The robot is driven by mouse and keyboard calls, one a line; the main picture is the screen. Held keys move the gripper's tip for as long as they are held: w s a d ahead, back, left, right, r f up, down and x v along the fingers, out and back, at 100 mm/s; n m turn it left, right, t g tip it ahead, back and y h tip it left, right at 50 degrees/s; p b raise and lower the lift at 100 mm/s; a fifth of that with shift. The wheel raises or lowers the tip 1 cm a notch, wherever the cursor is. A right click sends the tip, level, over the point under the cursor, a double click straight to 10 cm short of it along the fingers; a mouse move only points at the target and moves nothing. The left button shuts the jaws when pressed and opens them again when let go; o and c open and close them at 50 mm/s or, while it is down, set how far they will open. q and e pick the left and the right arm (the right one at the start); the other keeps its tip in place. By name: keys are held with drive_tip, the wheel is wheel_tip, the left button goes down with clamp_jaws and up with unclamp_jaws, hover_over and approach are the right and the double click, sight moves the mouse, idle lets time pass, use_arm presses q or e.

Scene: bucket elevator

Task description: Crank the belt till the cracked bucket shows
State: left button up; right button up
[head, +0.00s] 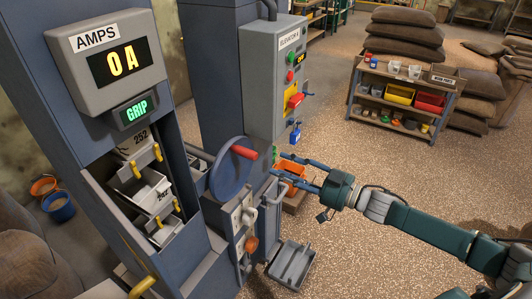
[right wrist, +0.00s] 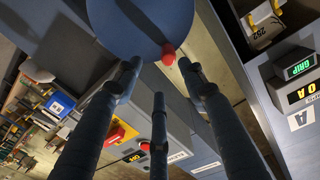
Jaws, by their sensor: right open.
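The blue crank wheel (head: 226,180) with its red handle (head: 244,152) is on the side of the elevator housing. My right gripper (head: 282,165) is open and empty, just right of the handle. In the right wrist view, the red handle (right wrist: 168,54) shows just beyond the spread fingertips (right wrist: 157,70), in front of the wheel (right wrist: 135,22); I cannot tell if they touch. My left gripper is out of view.
The amps display (head: 122,63) reads 0 A and a green GRIP sign (head: 136,110) is lit. A shelf cart (head: 440,92) stands behind.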

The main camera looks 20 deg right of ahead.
sight(251, 154)
drive_tip(key=shift+y, duration=0.3)
drive_tip(key=p+x, duration=0.1)
drive_tip(key=x, duration=0.2)
drive_tip(key=r+p+x, duration=0.1)
drive_tip(key=x, duration=0.2)
drive_tip(key=p+x, duration=0.1)
drive_tip(key=x, duration=0.3)
drive_tip(key=shift+s+a+r, duration=0.1)
drive_tip(key=shift+a+r, duration=0.05)
drive_tip(key=shift+a, duration=0.2)
drive_tip(key=shift+w+a, duration=0.3)
clamp_jaws()
